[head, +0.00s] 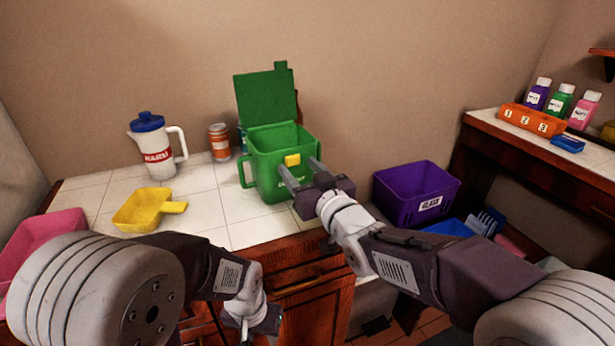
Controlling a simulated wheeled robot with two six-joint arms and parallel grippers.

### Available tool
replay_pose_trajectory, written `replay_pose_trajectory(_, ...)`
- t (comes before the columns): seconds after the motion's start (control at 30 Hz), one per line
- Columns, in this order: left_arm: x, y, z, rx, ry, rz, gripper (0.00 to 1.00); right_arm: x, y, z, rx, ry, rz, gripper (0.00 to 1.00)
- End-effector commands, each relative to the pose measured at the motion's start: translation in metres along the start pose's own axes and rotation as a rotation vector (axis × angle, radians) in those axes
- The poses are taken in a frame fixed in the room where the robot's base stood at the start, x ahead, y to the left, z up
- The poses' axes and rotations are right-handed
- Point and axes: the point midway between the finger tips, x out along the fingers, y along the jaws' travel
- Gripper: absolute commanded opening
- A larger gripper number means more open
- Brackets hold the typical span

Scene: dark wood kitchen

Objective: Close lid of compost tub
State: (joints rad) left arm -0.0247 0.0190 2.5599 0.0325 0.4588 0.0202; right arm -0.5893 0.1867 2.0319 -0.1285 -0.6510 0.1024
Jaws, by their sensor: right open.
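The green compost tub (264,172) stands on the white tiled counter in the middle of the head view. Its green lid (266,97) is hinged up at the back, standing open. A yellow latch (292,160) is on the tub's front. My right gripper (299,169) is open at the tub's front right side, its fingers on either side of that front area near the latch; I cannot tell whether they touch the tub. My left gripper (264,325) hangs low in front of the counter's drawers, and its fingers are hard to make out.
A white jug (155,150) with a blue lid, an orange can (219,142) and a yellow scoop (145,208) stand left of the tub. A pink bin (40,240) is far left. A purple bin (416,192) is right, below counter height. Bare tiles (215,200) lie left of the tub.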

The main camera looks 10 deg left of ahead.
Motion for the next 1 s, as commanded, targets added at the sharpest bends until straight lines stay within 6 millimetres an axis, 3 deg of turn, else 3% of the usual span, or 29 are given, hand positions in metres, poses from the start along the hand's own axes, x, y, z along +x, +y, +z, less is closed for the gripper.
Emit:
replay_pose_trajectory(0.2, -0.002, 0.0, 0.0, 0.0, 0.0, 0.0, 0.38, -0.049, 0.0, -0.002, 0.0, 0.003, 0.001, 0.55)
replay_pose_trajectory(0.3, -0.002, 0.0, 0.0, 0.0, 0.0, 0.0, 0.38, -0.064, 0.0, -0.001, -0.001, 0.001, 0.001, 0.55)
replay_pose_trajectory(0.63, -0.002, 0.0, 0.0, 0.0, 0.0, 0.0, 0.38, -0.073, 0.0, 0.0, 0.0, 0.002, 0.0, 0.55)
replay_pose_trajectory(0.67, -0.002, 0.0, 0.0, 0.0, 0.0, 0.0, 0.41, -0.073, 0.0, 0.0, 0.0, 0.002, 0.0, 0.55)
replay_pose_trajectory(0.7, -0.002, 0.0, 0.0, 0.0, 0.0, 0.0, 0.52, -0.073, 0.002, 0.0, 0.0, 0.002, 0.004, 0.55)
replay_pose_trajectory(0.73, -0.002, 0.0, 0.0, 0.0, 0.0, 0.0, 0.55, -0.073, 0.007, 0.0, 0.0, 0.001, 0.014, 0.55)
replay_pose_trajectory(0.77, -0.002, 0.0, 0.0, 0.0, 0.0, 0.0, 0.55, -0.074, 0.015, 0.0, 0.0, 0.001, 0.033, 0.55)
replay_pose_trajectory(0.87, -0.002, 0.0, 0.0, 0.0, 0.0, 0.0, 0.55, -0.085, 0.082, 0.014, 0.009, -0.029, 0.177, 0.55)
replay_pose_trajectory(0.9, -0.002, 0.0, 0.0, 0.0, 0.0, 0.0, 0.55, -0.098, 0.117, 0.036, 0.029, -0.093, 0.26, 0.55)
replay_pose_trajectory(1.0, -0.002, 0.0, 0.0, 0.0, 0.0, 0.0, 0.55, -0.141, 0.174, 0.109, 0.107, -0.335, 0.427, 0.55)
